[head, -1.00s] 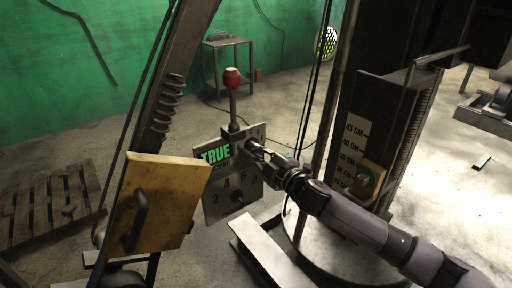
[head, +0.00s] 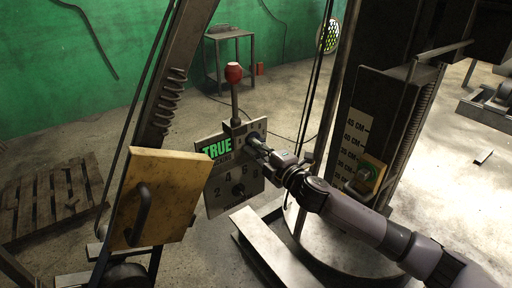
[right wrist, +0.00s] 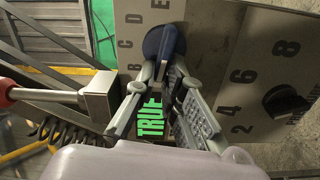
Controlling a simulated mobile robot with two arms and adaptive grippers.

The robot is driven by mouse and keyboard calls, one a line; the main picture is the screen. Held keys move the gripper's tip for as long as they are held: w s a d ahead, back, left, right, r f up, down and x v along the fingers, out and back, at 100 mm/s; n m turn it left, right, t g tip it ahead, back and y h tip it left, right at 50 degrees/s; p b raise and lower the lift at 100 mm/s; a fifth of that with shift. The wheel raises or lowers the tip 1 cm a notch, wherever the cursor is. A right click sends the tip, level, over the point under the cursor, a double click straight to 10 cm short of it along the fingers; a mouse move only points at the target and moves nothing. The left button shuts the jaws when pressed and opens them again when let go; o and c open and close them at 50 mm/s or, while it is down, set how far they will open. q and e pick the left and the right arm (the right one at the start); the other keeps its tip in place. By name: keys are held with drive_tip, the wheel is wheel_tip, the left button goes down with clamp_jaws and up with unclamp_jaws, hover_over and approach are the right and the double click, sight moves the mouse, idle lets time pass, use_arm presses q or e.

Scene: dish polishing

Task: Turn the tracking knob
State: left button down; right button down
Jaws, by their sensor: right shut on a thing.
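A grey control panel (head: 218,205) with a green TRUE label stands in the middle of the head view. In the right wrist view the panel (right wrist: 226,50) fills the upper right. A dark blue knob (right wrist: 160,42) sits on it, with letters such as B, C, D and E beside it. My right gripper (right wrist: 161,72) is shut on this knob, its fingers on either side. In the head view the right gripper (head: 257,146) reaches the panel's upper part from the right and mostly hides the knob. My left gripper is not in view.
A black knob (head: 238,189) with numbers around it is lower on the panel. A lever with a red ball (head: 233,73) rises above. A yellow board with a handle (head: 157,200) stands left. A dark column with a centimetre scale (head: 353,145) is close to my right arm.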

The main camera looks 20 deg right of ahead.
drive_tip(key=c, duration=1.7)
unclamp_jaws()
drive_tip(key=v, duration=1.2)
